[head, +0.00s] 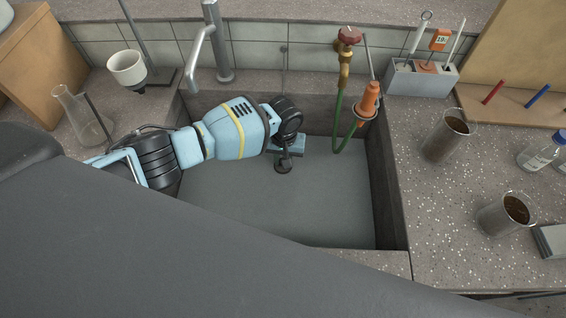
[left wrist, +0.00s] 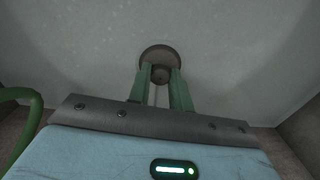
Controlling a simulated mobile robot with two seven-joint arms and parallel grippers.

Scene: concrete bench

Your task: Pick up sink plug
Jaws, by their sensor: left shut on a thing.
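The sink plug (head: 283,168) is a small dark round disc in the grey sink (head: 320,215), near its back. In the left wrist view the plug (left wrist: 158,52) shows as a dark disc with a knob on it. My left gripper (head: 285,158) reaches down into the sink. Its two green fingers, seen in the left wrist view (left wrist: 160,76), are closed on the plug's knob. Whether the disc touches the sink floor or hangs just above it, I cannot tell. My right gripper is not in view.
A tap (head: 215,50) stands behind the sink. A green hose (head: 340,125) with an orange nozzle (head: 369,98) hangs at the back right. Beakers of brown material (head: 445,140) stand right of the sink; a flask (head: 82,115) stands left. The sink's front right floor is clear.

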